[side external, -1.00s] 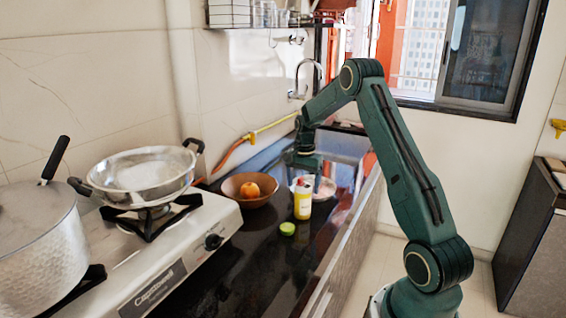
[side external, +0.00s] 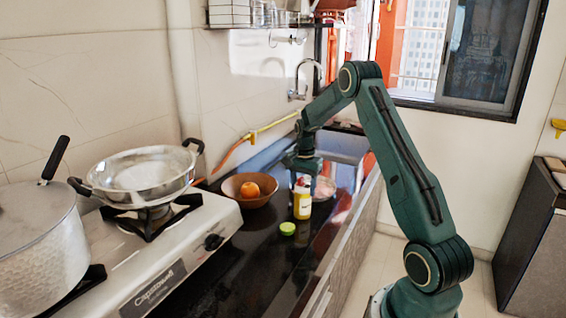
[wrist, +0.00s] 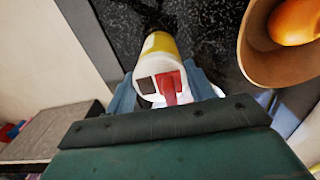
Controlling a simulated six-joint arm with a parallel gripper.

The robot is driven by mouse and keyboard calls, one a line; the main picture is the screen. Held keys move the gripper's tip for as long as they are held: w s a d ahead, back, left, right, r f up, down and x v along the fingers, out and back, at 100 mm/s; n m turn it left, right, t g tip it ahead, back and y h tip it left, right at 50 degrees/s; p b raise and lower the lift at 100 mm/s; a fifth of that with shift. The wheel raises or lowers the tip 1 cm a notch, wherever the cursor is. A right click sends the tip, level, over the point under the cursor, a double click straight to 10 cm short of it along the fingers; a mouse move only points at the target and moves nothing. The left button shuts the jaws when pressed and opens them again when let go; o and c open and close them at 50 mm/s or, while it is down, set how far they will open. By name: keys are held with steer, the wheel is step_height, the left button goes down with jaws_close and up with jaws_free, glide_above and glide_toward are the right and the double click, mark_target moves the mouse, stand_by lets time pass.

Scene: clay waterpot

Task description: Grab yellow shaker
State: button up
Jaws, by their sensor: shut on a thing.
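The yellow shaker (side external: 302,206) stands upright on the dark counter, with a white top and a red part on its cap. In the wrist view the shaker (wrist: 160,44) shows from above, its white and red top between my fingers. My gripper (side external: 303,170) is at the shaker's top in the side view. In the wrist view my gripper (wrist: 165,88) is shut on the shaker, one blue-grey finger on each side. The lower part of the shaker is partly hidden by its top in the wrist view.
A brown bowl (side external: 262,200) with an orange fruit (side external: 249,189) stands left of the shaker. A green round thing (side external: 287,229) lies in front. The stove (side external: 205,222) with a pan and pot is at left.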

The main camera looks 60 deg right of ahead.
steer(key=shift+r, duration=0.15)
step_height(320, 180, up, 20)
stand_by(0.8)
stand_by(0.5)
